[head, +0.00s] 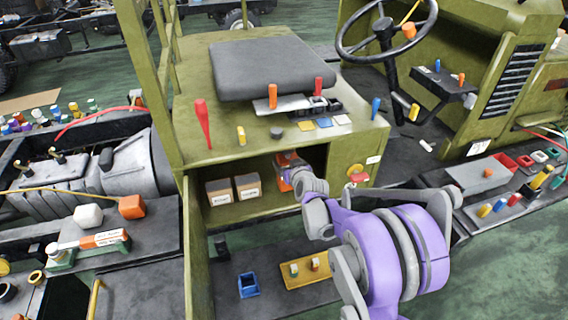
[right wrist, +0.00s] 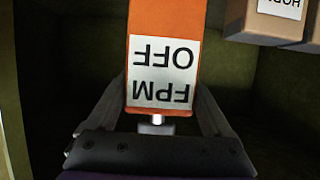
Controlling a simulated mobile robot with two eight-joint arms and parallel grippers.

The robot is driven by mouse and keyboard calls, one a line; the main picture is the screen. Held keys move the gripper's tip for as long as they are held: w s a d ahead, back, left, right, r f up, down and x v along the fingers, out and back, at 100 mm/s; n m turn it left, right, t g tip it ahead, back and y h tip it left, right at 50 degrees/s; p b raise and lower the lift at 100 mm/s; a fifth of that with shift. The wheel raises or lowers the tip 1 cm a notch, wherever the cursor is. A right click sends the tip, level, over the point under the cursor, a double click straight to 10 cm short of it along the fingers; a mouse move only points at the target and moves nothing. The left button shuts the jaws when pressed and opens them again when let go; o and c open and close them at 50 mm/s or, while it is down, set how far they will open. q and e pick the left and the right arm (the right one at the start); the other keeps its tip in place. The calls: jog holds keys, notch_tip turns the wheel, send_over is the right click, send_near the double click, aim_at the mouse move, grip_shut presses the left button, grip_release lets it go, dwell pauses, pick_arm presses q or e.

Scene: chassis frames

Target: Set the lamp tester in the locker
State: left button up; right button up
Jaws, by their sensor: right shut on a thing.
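The orange block (right wrist: 163,18), with a white label reading "FPM OFF" upside down, is held in my right gripper (right wrist: 160,112); I take it as the lamp tester. In the head view the orange block (head: 284,161) shows small at the right of the locker opening, partly hidden by my right gripper (head: 289,176). The locker (head: 222,209) is the olive compartment under the seat, open at the front. The block is inside the opening; whether it touches the locker floor cannot be told. My left gripper is not in view.
Two labelled cardboard boxes (head: 219,191) stand in the locker's left half; they show at upper right in the wrist view (right wrist: 282,20). An olive panel (head: 196,262) stands out at the opening's left edge. A blue bin (head: 248,284) and yellow tray (head: 306,279) lie below.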

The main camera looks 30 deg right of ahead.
jog(key=w, duration=0.3)
jog(key=shift+w+d, duration=0.15)
jog(key=shift+d, duration=0.25)
jog(key=shift+f, duration=1.75)
jog(key=shift+f, duration=0.1)
jog(key=o, duration=1.5)
jog(key=v, duration=1.2)
jog(key=s+a+n+g+y, duration=0.2)
jog(key=s+a+g+y, duration=0.1)
jog(key=s+a, duration=0.9)
jog(key=s+a+f+g, duration=0.1)
jog(key=s+a, duration=0.1)
jog(key=s, duration=0.3)
jog(key=s+a+f+g, duration=0.1)
jog(key=s+a+g, duration=0.1)
jog(key=s, duration=0.3)
jog(key=s+a+f+g, duration=0.1)
jog(key=s+a, duration=0.1)
jog(key=s, duration=0.3)
jog(key=shift+s+a+f+n+g, duration=0.2)
jog(key=shift+s+n+g, duration=0.1)
jog(key=shift+s+g, duration=0.1)
